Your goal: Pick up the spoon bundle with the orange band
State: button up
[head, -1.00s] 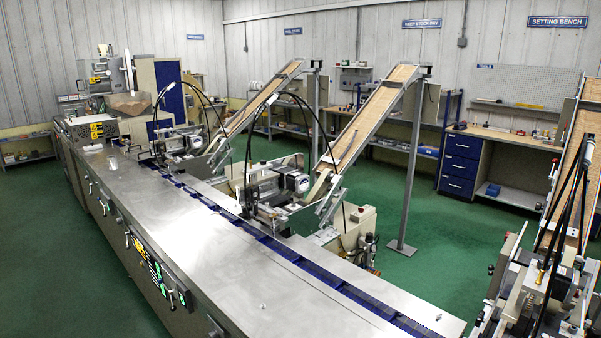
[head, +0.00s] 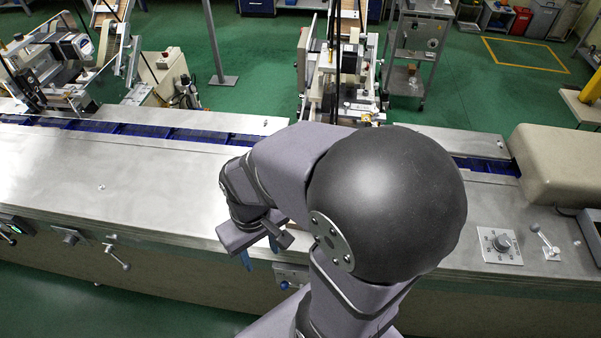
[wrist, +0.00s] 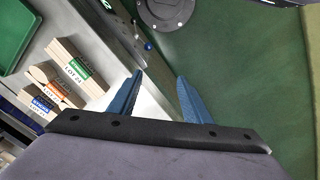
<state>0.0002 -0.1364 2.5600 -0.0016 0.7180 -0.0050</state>
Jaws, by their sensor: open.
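The spoon bundle with the orange band (wrist: 56,87) lies at the left of the wrist view. It is a stack of pale wooden pieces with a "LOT 24" label beside the band. It lies between a green-banded bundle (wrist: 75,66) and a blue-banded bundle (wrist: 40,104). My gripper (wrist: 160,80) is open and empty, its blue fingers apart. It is to the right of the bundles and touches none of them. In the head view my gripper (head: 260,252) hangs at the near edge of the steel table. The bundles do not show there.
A green tray (wrist: 14,35) lies at the wrist view's upper left. The steel table (head: 140,180) has a wide clear area left of my arm. A blue conveyor channel (head: 120,128) runs along its far side. A beige housing (head: 562,165) stands at the right.

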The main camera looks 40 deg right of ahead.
jog(key=shift+d, duration=0.1)
